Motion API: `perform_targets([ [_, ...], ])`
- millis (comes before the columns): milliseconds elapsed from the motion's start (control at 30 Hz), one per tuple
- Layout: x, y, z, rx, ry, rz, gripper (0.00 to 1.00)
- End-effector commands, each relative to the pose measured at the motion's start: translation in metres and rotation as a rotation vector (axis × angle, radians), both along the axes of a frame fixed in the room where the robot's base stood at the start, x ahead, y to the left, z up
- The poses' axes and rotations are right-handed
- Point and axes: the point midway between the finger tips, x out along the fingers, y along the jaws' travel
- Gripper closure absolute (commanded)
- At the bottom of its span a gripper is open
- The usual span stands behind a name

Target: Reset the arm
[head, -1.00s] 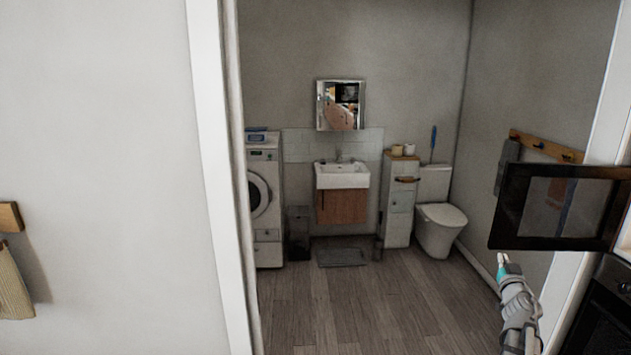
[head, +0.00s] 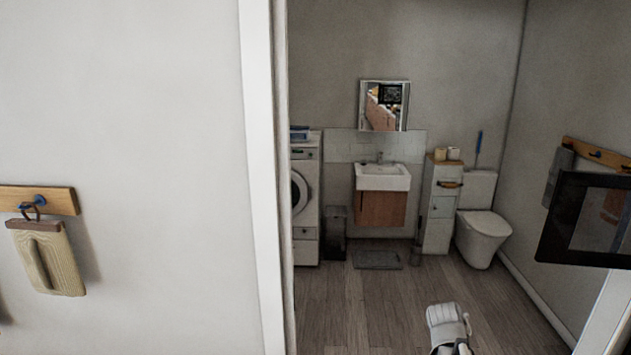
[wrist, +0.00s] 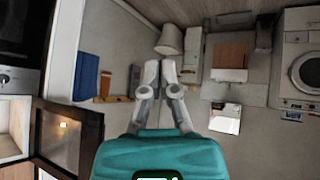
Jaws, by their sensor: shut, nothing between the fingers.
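My gripper (wrist: 160,66) shows in the wrist view. Its two grey fingers are together at the tips, with nothing between them, in front of its teal body. It points at the bathroom, clear of any surface that I can make out. In the head view a white and grey part of my arm shows at the bottom, right of centre, over the wood floor. The gripper's fingers cannot be made out there.
A white door frame (head: 262,180) stands left of my arm. Beyond it are a washing machine (head: 306,195), a sink (head: 383,178) and a toilet (head: 483,235). An open dark-framed glass door (head: 575,212) juts in at the right. The bathroom floor (head: 400,300) is mostly clear.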

Motion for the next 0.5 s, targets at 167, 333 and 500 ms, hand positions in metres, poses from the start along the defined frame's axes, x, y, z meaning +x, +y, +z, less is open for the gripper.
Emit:
perform_targets([
  [167,-0.032,0.076,-0.028,0.119,0.235,0.132,1.0],
  [333,-0.069,0.143,-0.044,0.231,0.45,0.292,1.0],
  [500,-0.099,0.187,-0.05,0.308,0.598,0.423,1.0],
])
